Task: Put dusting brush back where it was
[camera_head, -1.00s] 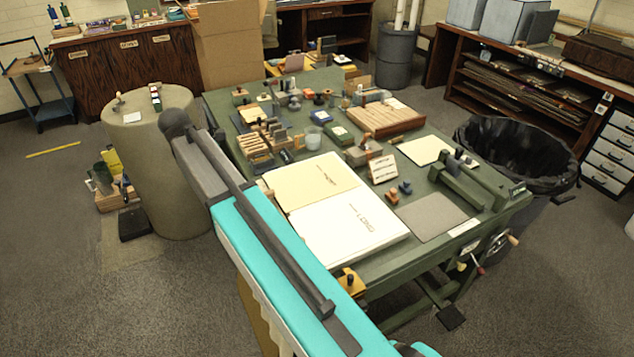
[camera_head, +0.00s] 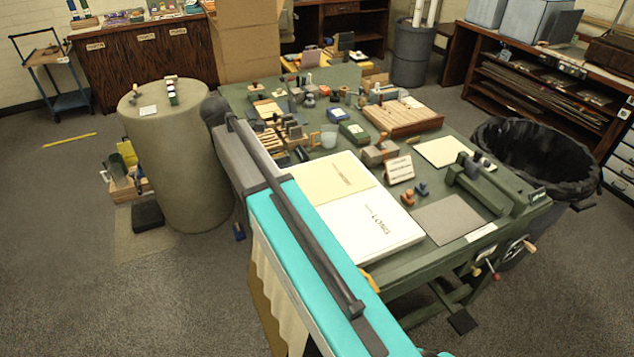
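I cannot pick out a dusting brush for sure. A small pale upright item (camera_head: 132,97) stands on the round beige pedestal (camera_head: 180,170) at the left; it is too small to name. A white card and a short row of dark and white pieces (camera_head: 171,91) are also on the pedestal top. The green worktable (camera_head: 445,255) in the middle holds many small tools, stamps and blocks, too small to tell apart. My gripper is not in view, so what it holds is not shown.
A turquoise-topped piece (camera_head: 330,285) with a long dark bar covers the front middle and hides the worktable's near left side. A black-lined bin (camera_head: 530,160) stands at the right. The left floor is mostly open.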

